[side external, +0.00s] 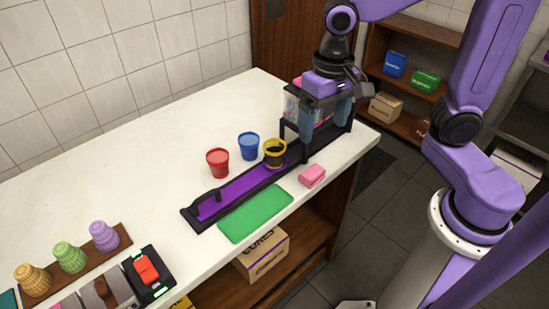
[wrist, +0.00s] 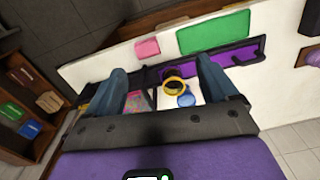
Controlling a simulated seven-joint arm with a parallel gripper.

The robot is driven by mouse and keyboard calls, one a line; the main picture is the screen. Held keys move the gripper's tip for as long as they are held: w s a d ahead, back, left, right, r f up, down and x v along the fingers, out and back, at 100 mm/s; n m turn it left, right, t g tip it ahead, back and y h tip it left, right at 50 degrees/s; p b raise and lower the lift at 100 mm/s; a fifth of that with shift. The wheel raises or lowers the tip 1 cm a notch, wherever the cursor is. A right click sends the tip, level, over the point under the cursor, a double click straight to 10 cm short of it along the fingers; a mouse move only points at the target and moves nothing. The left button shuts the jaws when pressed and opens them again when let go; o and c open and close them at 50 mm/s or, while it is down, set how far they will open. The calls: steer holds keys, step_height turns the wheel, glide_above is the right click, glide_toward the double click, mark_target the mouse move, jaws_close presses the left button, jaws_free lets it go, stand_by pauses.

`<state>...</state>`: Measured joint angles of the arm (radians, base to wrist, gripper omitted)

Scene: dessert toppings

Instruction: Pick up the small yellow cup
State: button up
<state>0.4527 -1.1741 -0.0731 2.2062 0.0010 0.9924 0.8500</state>
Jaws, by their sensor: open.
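The small yellow cup (side external: 275,147) stands upright at the far end of a purple track with a black frame (side external: 237,187), and its inside looks dark. In the wrist view the yellow cup (wrist: 174,88) shows between my finger lines, beyond the fingertips. My gripper (side external: 325,118) is open and empty, up and to the right of the cup in the side view, in front of the black dispenser stand. In the wrist view its blue-grey fingers (wrist: 161,68) are spread wide. My gripper and the cup are apart.
A blue cup (side external: 249,147) and a red cup (side external: 217,163) stand close beside the yellow cup. A black stand with a clear, sprinkle-filled container (side external: 294,106) is near my gripper. A pink sponge (side external: 312,176) and green mat (side external: 256,213) lie in front. The counter's back left is clear.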

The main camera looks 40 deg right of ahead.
steer(key=w+m, duration=0.8)
steer(key=m, duration=0.9)
glide_above(274, 146)
steer(key=s+a, duration=0.1)
steer(key=s, duration=0.1)
steer(key=f, duration=1.7)
steer(key=shift+a, duration=0.3)
steer(key=shift+r, duration=0.1)
steer(key=c, duration=1.1)
steer(key=shift+r, duration=0.1)
steer(key=shift+c, duration=0.2)
